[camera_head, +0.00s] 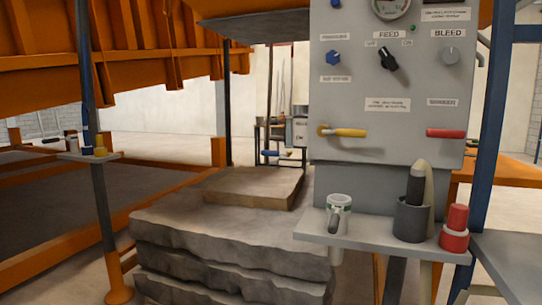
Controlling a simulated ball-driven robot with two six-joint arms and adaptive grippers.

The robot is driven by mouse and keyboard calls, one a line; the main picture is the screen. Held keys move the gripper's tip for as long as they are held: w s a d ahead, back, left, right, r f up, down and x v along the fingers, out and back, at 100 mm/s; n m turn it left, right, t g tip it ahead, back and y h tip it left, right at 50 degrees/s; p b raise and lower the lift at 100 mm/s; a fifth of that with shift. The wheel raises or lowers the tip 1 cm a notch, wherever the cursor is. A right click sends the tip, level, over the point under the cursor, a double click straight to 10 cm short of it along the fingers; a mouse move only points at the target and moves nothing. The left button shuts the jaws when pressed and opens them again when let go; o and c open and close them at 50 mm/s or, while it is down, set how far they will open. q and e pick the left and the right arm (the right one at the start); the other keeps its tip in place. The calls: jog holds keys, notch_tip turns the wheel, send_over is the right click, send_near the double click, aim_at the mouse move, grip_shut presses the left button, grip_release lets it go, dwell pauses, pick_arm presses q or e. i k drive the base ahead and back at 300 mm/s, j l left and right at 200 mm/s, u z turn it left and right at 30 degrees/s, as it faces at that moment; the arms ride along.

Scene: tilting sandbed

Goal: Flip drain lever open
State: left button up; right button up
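A grey control panel (350,75) stands at the right. A yellow-handled lever (347,132) lies roughly level at its lower left. A red-handled lever (445,133) lies level at its lower right, below a small label (441,102). A blue-handled lever (277,153) shows further back, left of the panel. I cannot read the word drain on any label, so I cannot tell which lever is the drain lever. Neither of my grippers is in view.
An orange frame (110,55) hangs overhead at left. A blue post (488,130) stands right.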

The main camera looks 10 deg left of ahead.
aim_at(263, 152)
jog(key=i+j+z, duration=0.15)
jog(key=j, duration=0.3)
jog(key=i+j+z, duration=0.1)
jog(key=i+j, duration=0.25)
jog(key=j, duration=0.15)
jog(key=i+j+z, duration=0.15)
jog(key=j, duration=0.35)
jog(key=i+j+z, duration=0.1)
jog(key=j, duration=0.4)
jog(key=i+j+z, duration=0.15)
jog(key=i+j, duration=0.15)
jog(key=j, duration=0.25)
jog(key=i+j+z, duration=0.1)
jog(key=j, duration=0.45)
jog(key=i+j+z, duration=0.15)
jog(key=j, duration=0.4)
jog(key=j+z, duration=0.15)
jog(key=j, duration=0.45)
jog(key=i, duration=0.05)
